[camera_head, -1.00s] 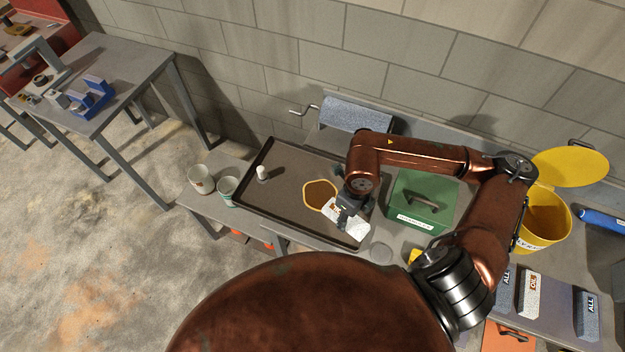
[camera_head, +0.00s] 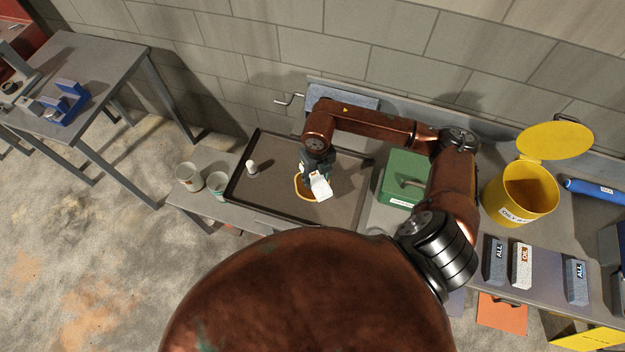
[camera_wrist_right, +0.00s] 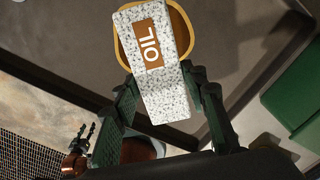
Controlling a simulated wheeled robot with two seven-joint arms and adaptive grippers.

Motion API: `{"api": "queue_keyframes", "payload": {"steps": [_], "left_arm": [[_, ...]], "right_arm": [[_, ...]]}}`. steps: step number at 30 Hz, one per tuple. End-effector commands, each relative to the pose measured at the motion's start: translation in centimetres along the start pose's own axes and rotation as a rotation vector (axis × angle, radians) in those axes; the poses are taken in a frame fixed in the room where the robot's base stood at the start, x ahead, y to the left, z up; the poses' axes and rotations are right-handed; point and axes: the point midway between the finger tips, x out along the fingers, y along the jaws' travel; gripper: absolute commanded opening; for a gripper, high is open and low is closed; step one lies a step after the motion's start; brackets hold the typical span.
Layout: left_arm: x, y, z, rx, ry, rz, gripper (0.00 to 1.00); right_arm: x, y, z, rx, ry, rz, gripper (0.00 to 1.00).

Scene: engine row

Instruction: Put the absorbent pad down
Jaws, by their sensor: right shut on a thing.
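The absorbent pad (camera_head: 320,187) is a white speckled block with an orange-brown label. The label reads OIL in the right wrist view (camera_wrist_right: 152,65). My right gripper (camera_head: 317,172) is shut on it and holds it over the tray. A brown puddle with an orange-yellow rim (camera_head: 298,188) lies on the dark tray (camera_head: 262,202). The pad hides much of the puddle in both views. I cannot tell whether the pad touches it. My left gripper is not in the head view; a small dark gripper at the lower left of the wrist view (camera_wrist_right: 80,140) appears open.
A small white cylinder (camera_head: 252,167) stands on the tray's left part. Two cups (camera_head: 217,183) stand left of the tray. A green box (camera_head: 398,180), an open yellow bin (camera_head: 520,195) and several labelled pads (camera_head: 521,264) are to the right. The tray's right part is clear.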

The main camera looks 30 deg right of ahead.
Motion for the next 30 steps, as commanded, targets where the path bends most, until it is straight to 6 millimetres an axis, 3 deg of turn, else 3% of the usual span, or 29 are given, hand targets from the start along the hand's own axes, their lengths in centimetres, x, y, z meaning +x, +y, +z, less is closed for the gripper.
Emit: {"api": "queue_keyframes", "payload": {"steps": [6,11,17,29,30], "left_arm": [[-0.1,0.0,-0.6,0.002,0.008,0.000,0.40],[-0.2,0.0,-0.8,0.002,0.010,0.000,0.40],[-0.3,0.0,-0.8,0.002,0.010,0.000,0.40],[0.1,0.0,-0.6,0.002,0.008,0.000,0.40],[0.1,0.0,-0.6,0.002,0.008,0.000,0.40]], "right_arm": [[1.9,0.4,1.8,-0.002,-0.002,0.000,0.19],[2.8,0.6,2.4,-0.002,-0.001,0.001,0.19],[5.5,0.5,2.3,-0.003,-0.001,0.001,0.19],[6.1,0.5,2.3,-0.004,-0.002,-0.001,0.19],[6.1,0.5,2.3,-0.003,-0.002,-0.001,0.42]]}}
